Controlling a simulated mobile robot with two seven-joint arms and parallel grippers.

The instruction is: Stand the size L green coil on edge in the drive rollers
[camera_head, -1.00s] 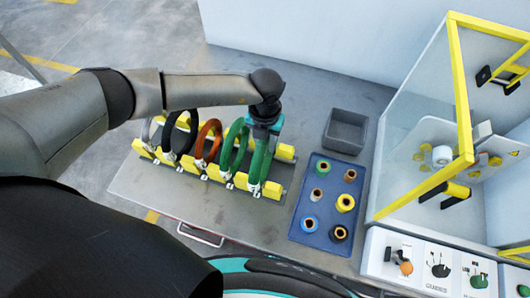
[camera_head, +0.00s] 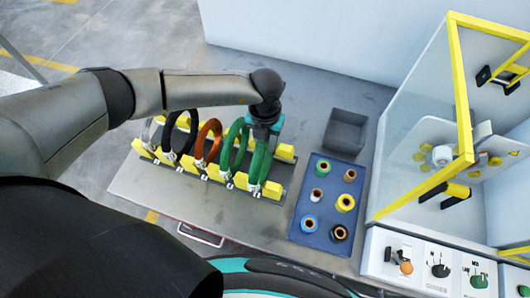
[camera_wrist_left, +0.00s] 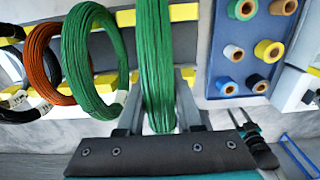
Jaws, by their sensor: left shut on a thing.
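The rightmost green coil (camera_head: 260,166) stands on edge at the right end of the rack row. It looks larger than the other green coil (camera_head: 235,146) to its left; no size lettering is readable. My left gripper (camera_head: 266,128) comes down on the rightmost coil from above. In the left wrist view its fingers (camera_wrist_left: 160,100) are shut on this green coil (camera_wrist_left: 155,55), one on each side. The coil is still in the rack. Yellow and black roller parts (camera_head: 455,191) show at the clear-walled machine; I cannot tell for certain which are the drive rollers. My right gripper is not in view.
The rack's yellow bars (camera_head: 286,152) also hold orange (camera_head: 208,140), black and grey coils. A blue tray (camera_head: 318,254) with several spools and a grey bin (camera_head: 345,131) lie to the right. The machine's yellow frame (camera_head: 460,100) stands beyond them. The table front is bare.

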